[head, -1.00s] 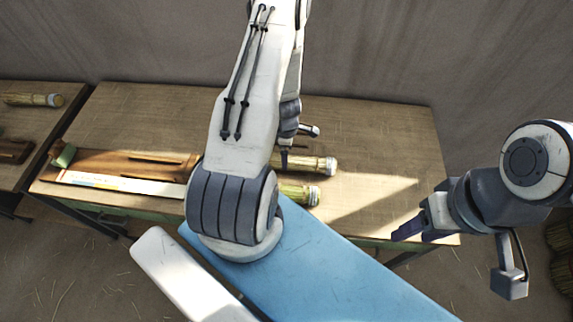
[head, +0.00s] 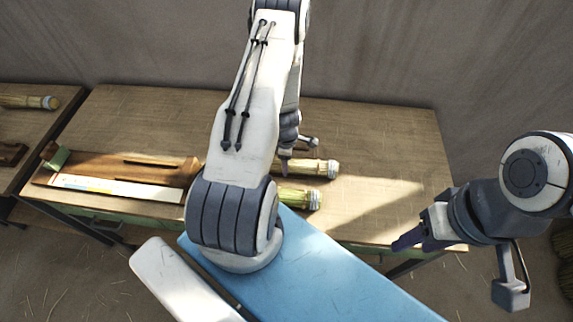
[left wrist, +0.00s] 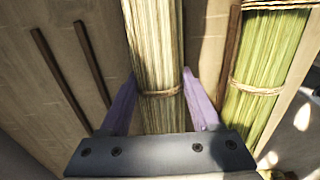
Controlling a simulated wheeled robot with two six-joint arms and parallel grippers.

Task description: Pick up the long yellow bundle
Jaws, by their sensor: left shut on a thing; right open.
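The long yellow bundle (left wrist: 157,60) is a pale straw bundle tied with a thin band. In the left wrist view my left gripper (left wrist: 160,100) has one purple finger on each side of it, shut on it near the band. In the head view the bundle's end (head: 322,168) shows on the table, right of my left gripper (head: 285,166), which my own arm partly hides. The rest of the bundle is behind that arm. My right gripper (head: 408,238) is open and empty near the table's front right corner.
A greener bundle (head: 300,198) lies in front of the yellow one; it shows right of it in the left wrist view (left wrist: 262,75). A wooden fixture (head: 130,168) with a printed strip lies at left. The table's (head: 380,150) right part is clear.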

